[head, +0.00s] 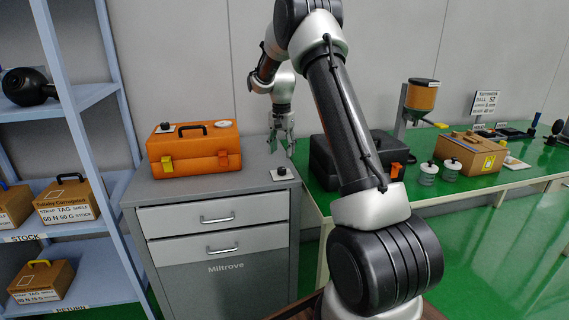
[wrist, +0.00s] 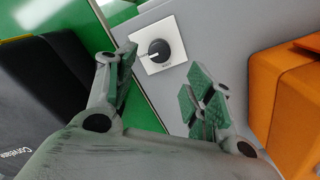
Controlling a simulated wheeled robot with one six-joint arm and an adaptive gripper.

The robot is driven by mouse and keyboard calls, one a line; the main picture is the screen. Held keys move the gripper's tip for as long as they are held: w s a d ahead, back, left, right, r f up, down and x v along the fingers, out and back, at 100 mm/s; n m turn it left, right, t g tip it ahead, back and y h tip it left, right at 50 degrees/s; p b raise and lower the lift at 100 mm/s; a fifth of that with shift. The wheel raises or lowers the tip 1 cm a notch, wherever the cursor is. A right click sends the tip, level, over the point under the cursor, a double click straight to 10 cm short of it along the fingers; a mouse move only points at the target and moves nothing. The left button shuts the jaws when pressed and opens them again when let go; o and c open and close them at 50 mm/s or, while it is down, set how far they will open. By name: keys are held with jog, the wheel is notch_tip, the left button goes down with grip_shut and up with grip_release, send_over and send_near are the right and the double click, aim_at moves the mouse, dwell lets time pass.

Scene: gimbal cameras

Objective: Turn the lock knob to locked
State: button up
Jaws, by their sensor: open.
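The lock knob (wrist: 158,50) is a round black knob with a pale pointer mark, on a square white plate (wrist: 170,61). In the wrist view it lies just beyond my gripper's fingertips, nearer the left finger. In the head view the knob (head: 281,170) is small, on its plate at the cabinet top's front right corner. My gripper (head: 282,140) hangs above the cabinet top, over and slightly behind the knob. In the wrist view my gripper (wrist: 160,78) has its fingers spread, with nothing between them. The lettering on the plate is too small to read.
An orange case (head: 194,150) stands on the grey cabinet (head: 215,190) left of the knob. A black case (head: 322,160) stands on the green table to the right, partly behind my arm. Blue shelves (head: 85,100) with boxes are at the far left.

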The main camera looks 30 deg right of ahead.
aim_at(282, 168)
jog(key=shift+s+a+m, duration=0.1)
jog(key=shift+s+m, duration=0.05)
jog(key=shift+m, duration=0.35)
jog(key=shift+f, duration=0.25)
notch_tip(282, 168, down, 7)
jog(key=shift+f, duration=0.2)
jog(key=shift+c, duration=0.2)
jog(key=c, duration=1)
